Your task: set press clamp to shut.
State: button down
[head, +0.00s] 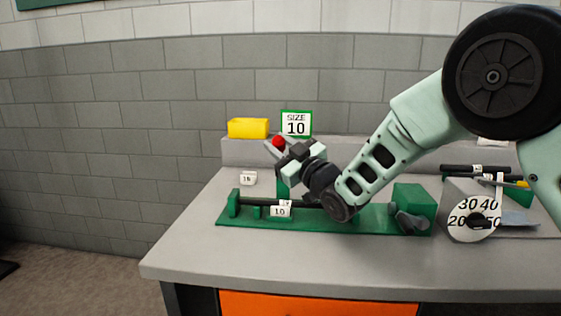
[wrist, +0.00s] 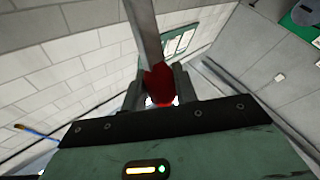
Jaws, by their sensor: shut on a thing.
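The press is a green base (head: 300,222) on the bench, with a green upright (head: 283,187) behind a dark rod. The clamp's lever shows as a grey bar with a red knob (head: 278,141), above the upright. My gripper (head: 286,149) is at the knob, high over the base. In the wrist view the red knob (wrist: 158,82) sits between the two dark fingers (wrist: 158,98), which are shut on it. The grey lever bar (wrist: 146,30) runs up from the knob. The gripper and wrist hide the lever's lower part and pivot in the head view.
A yellow box (head: 248,128) and a "SIZE 10" sign (head: 296,123) stand on the rear ledge. A small white tag (head: 248,178) lies left. A green block with a grey crank (head: 410,221) and a numbered dial (head: 474,220) stand right. The bench's front left is clear.

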jog(key=s+f+n+y+b, duration=0.4)
jog(key=f+n+b, duration=0.1)
jog(key=b, duration=0.7)
jog(key=shift+s+f+g, duration=0.15)
jog(key=shift+s+g, duration=0.15)
jog(key=c, duration=1.1)
grip_release()
jog(key=s+d+f, duration=0.1)
jog(key=s+d, duration=0.8)
jog(key=d, duration=0.2)
jog(key=shift+d+f+p, duration=0.25)
jog(key=shift+d+p, duration=0.05)
